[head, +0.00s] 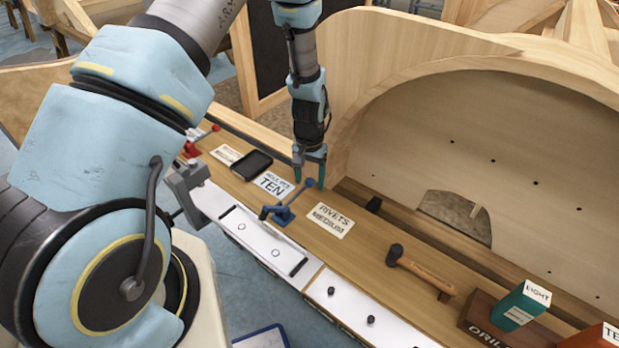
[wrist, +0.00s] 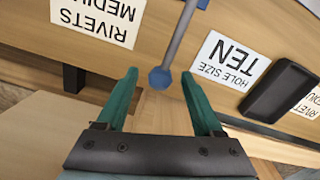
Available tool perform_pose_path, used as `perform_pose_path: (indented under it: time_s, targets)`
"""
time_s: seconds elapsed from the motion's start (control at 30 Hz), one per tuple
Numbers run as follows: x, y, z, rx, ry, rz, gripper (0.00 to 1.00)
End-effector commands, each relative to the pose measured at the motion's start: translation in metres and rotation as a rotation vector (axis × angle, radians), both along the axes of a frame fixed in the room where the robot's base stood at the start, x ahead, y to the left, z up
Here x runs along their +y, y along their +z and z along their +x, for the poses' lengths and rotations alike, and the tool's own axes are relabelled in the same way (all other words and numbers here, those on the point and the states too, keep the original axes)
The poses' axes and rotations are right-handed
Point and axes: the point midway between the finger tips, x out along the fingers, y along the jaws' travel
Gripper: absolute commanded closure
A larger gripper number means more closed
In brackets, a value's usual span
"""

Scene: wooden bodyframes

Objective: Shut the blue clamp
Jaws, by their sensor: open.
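The blue clamp (head: 283,210) is fixed on the wooden bench near the edge of the white panel. Its handle rises up and to the right, ending in a blue knob (head: 310,183). In the wrist view the grey handle bar (wrist: 180,32) comes down from the top, and its blue knob (wrist: 160,78) lies between and just ahead of my fingertips. My gripper (head: 309,182) points down over the bench, with its teal fingers apart. In the wrist view my gripper (wrist: 161,73) is open and holds nothing. I cannot tell whether a finger touches the knob.
Cards marked TEN (head: 272,185) and RIVETS (head: 331,220) lie on either side of the clamp. A black device (head: 251,165), a red clamp (head: 203,138) and a hammer (head: 420,270) are also on the bench. A curved wooden frame (head: 480,120) rises behind.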

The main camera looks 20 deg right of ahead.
Motion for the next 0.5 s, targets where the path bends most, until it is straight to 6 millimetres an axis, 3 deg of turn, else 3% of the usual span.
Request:
perform_pose_path:
  time_s: [0.07, 0.5]
  targets:
    - [0.0000, 0.0001, 0.0000, 0.000, 0.000, 0.000, 0.38]
    - [0.0001, 0.0004, -0.0001, 0.000, 0.000, 0.000, 0.88]
